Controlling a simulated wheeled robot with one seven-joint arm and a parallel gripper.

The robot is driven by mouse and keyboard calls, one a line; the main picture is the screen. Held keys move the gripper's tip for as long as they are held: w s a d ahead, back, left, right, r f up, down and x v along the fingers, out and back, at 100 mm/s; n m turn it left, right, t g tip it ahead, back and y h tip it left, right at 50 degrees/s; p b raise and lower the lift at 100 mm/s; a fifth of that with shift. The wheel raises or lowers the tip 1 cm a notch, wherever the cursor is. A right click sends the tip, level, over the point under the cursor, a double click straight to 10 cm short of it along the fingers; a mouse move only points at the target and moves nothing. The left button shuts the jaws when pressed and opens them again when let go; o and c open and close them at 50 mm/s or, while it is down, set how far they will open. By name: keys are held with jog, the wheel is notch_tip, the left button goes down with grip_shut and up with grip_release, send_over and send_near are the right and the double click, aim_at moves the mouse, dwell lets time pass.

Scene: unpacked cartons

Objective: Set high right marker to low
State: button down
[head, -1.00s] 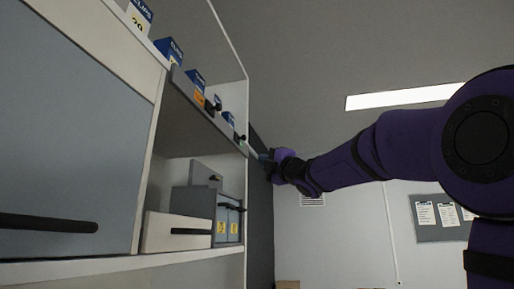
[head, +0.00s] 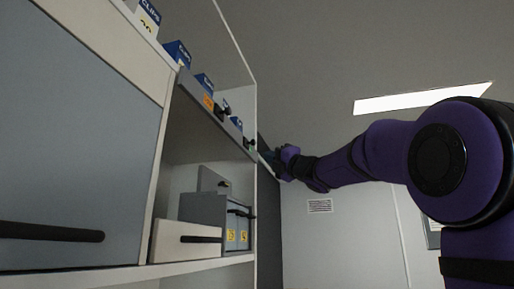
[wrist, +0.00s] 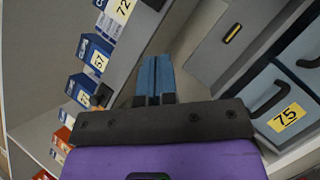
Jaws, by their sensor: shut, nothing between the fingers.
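The grey strip (head: 213,112) along the front edge of the high shelf carries two dark knob-like markers. The left marker (head: 222,111) is near an orange label, and the right marker (head: 249,143) is near the strip's far end. In the wrist view a dark knob (wrist: 102,95) sits just left of my fingers, apart from them; I cannot tell surely which marker it is. My gripper (head: 272,158) is beyond the right end of the strip, close to the right marker. Its blue fingers (wrist: 155,80) are together and empty. The markers' exact settings are too small to read.
Several blue-and-white boxes (head: 178,53) stand behind the strip; their number labels show in the wrist view. Below are grey bins (head: 229,212) with yellow labels and a white drawer (head: 185,240). A large grey door (head: 80,150) fills the left. Right of the shelf is open.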

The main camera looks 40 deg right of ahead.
send_near(248, 143)
jog(key=w+a, duration=0.2)
jog(key=a, duration=0.1)
jog(key=shift+w+d+r, duration=0.45)
jog(key=shift+w+r, duration=0.1)
jog(key=shift+w, duration=0.2)
jog(key=shift+w+d+r, duration=0.4)
jog(key=shift+w+r, duration=0.05)
jog(key=shift+r, duration=0.25)
jog(key=w+d, duration=0.3)
jog(key=d, duration=0.1)
jog(key=shift+w+d, duration=0.4)
